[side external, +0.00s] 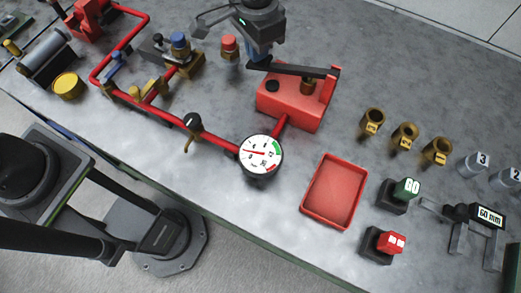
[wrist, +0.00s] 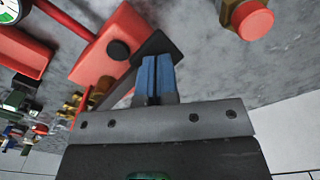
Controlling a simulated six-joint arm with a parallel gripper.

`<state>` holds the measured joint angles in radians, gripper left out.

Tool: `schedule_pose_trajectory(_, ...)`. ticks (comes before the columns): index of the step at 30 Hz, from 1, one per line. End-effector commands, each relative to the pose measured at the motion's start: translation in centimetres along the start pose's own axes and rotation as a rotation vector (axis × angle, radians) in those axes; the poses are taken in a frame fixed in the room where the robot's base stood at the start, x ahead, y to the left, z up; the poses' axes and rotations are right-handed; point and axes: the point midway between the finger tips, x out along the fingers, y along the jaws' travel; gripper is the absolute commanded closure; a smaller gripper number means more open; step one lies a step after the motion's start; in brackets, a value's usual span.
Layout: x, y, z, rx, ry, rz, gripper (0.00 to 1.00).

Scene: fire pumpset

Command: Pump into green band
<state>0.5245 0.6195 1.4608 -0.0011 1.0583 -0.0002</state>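The red pump box (side external: 288,104) stands on the grey bench with a dark flat lever (side external: 300,70) across its top. My gripper (side external: 259,58) is over the lever's left end, its blue fingertips at or touching it. In the wrist view the blue fingers (wrist: 155,80) are together over the lever's dark end (wrist: 158,44); nothing shows clearly between them, and the contact is partly hidden. The round white gauge (side external: 261,151) has a green band at its right and a red band at lower right. Its needle points left, outside the green band.
Red piping (side external: 215,139) with valves runs left from the gauge. A red-capped brass fitting (side external: 229,47) stands close left of my gripper and also shows in the wrist view (wrist: 250,18). An empty red tray (side external: 333,191), a green GO button (side external: 406,190) and brass cups (side external: 404,134) lie rightward.

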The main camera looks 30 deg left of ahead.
Motion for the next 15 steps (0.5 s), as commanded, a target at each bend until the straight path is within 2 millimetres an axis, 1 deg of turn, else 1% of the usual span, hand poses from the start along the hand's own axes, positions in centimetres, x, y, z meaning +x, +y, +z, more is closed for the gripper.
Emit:
schedule_pose_trajectory(2,0.7,-0.1,0.2,0.0,-0.009,-0.002,1.0)
schedule_pose_trajectory(8,0.5,-0.1,0.1,0.0,-0.007,-0.002,1.0)
schedule_pose_trajectory(15,-1.5,-0.1,0.0,0.0,-0.002,-0.001,1.0)
